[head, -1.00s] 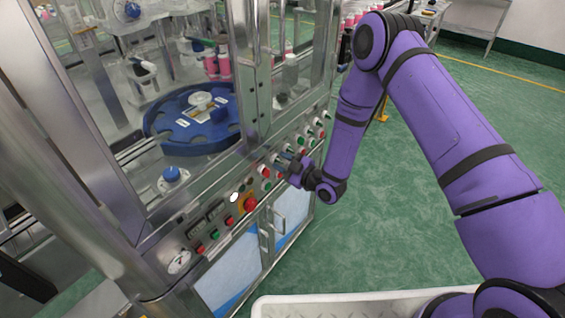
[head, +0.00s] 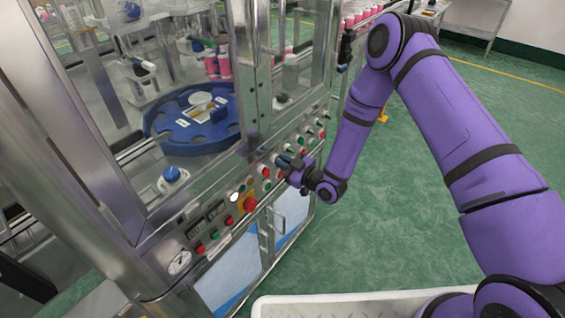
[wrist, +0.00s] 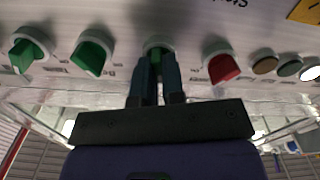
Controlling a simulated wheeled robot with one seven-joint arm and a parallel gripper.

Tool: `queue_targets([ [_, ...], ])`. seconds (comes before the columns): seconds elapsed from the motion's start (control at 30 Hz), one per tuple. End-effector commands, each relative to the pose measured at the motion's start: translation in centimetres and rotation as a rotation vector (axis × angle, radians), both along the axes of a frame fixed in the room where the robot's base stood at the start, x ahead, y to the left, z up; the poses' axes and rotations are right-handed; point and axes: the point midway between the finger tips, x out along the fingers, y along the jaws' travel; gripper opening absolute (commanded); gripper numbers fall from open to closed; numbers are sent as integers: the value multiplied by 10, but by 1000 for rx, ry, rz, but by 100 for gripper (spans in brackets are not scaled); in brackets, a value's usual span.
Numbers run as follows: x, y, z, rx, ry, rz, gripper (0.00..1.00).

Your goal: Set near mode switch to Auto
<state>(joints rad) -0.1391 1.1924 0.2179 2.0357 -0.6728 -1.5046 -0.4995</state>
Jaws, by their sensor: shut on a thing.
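My gripper (wrist: 157,78) is shut on a green selector switch (wrist: 158,45) on the machine's front panel. The fingers cover most of this switch, so I cannot read its position. In the head view my gripper (head: 283,162) is at the middle of the sloped panel. In the wrist view a red switch (wrist: 222,66) is to the right of the gripped one. Two more green switches, one nearer (wrist: 92,55) and one farther (wrist: 26,54), are to its left, with their handles tilted. The panel lettering is too small or cut off to read.
A red emergency stop (head: 250,204) on a yellow plate sits lower left along the panel. Small dark round buttons (wrist: 264,65) lie beyond the red switch. A glass-walled machine with a blue turntable (head: 192,138) rises behind. The green floor (head: 400,220) at right is open.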

Motion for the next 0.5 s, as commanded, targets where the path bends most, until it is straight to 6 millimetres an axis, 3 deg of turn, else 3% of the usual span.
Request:
queue_targets([
  [0.5,2,-3,0,297,381,-2,0],
])
